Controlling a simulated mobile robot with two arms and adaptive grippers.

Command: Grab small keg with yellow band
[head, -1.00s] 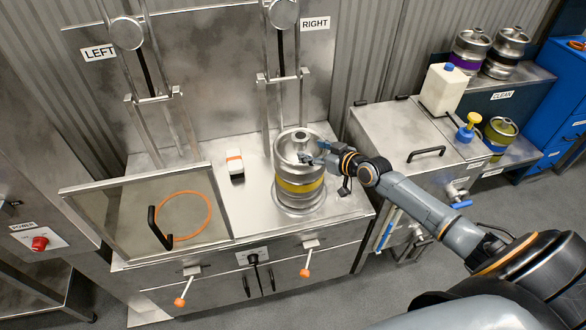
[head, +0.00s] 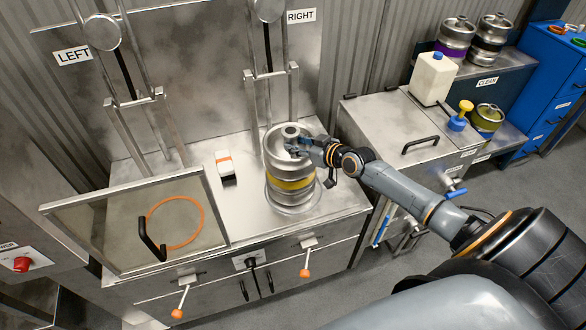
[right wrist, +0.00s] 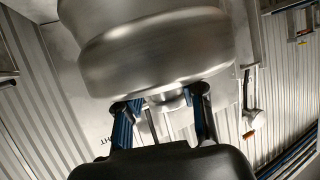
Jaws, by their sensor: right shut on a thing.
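My right gripper (head: 298,149) reaches in from the right and is shut on the keg's top rim. In the right wrist view the fingers (right wrist: 162,108) meet the edge of the keg's metal body (right wrist: 160,50). The yellow band is not visible there. My left gripper is out of view.
A glass-topped frame with a black handle (head: 152,240) is at the left station. A white jug (head: 433,78) and another keg (head: 487,120) are at right.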

